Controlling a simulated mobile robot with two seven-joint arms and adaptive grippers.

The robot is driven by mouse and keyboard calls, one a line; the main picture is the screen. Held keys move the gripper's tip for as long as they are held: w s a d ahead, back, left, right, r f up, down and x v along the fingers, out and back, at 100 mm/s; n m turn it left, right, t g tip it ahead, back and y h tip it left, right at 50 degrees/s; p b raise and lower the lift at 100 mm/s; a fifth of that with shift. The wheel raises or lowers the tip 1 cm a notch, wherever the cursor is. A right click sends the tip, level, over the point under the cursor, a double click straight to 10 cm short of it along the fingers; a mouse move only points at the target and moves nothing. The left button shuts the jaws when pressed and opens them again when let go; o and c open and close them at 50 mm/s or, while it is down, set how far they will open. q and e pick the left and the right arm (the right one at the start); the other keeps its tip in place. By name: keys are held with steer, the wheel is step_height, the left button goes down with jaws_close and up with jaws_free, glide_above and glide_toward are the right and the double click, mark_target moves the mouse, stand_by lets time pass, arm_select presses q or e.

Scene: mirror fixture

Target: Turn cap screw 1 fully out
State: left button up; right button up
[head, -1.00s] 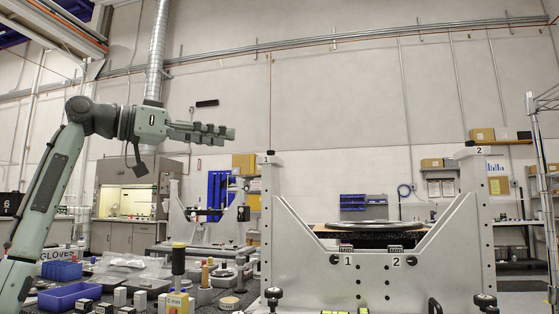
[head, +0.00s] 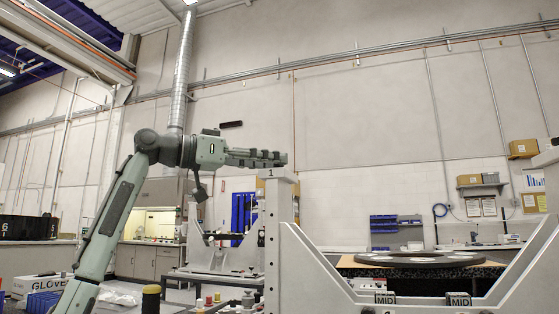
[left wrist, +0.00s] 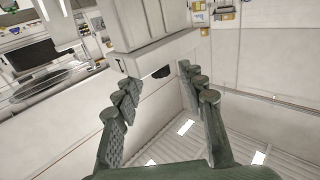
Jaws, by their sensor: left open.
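The grey mirror fixture's post 1 (head: 280,205), marked "1", stands right of centre in the head view. My right gripper is not in view.
The fixture's sloping plate with blocks marked "MID" (head: 385,298) spreads to the lower right. Behind it a dark ring (head: 420,259) lies on a table.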

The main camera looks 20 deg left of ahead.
arm_select(q)
steer(key=shift+x, duration=1.25)
jaws_close()
